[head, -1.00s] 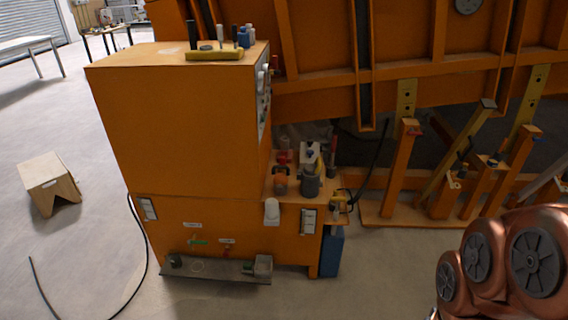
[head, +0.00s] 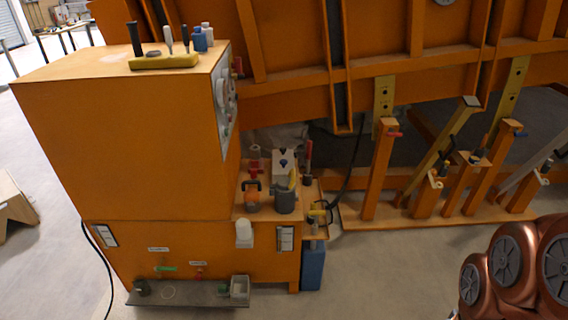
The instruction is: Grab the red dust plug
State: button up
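A small red piece (head: 199,273) shows under a white label on the lower front of the orange cabinet (head: 125,130). It may be the red dust plug, but it is too small to tell. A green piece (head: 166,268) sits to its left under another label. A red item (head: 255,166) stands on the cabinet's side shelf among other objects; its kind is unclear. Copper-coloured arm links of mine fill the lower right corner. My gripper is not in view.
A narrow grey ledge (head: 190,295) juts out below the red piece and holds a grey cup (head: 239,288). A black cable (head: 100,265) hangs at the cabinet's left. A blue container (head: 313,266) stands at its right. The floor in front is clear.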

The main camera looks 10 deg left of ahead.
aim_at(253, 170)
jog(key=u, duration=0.05)
jog(key=i, duration=0.8)
jog(key=u, duration=1)
jog(key=i, duration=0.6)
jog(key=u, duration=0.8)
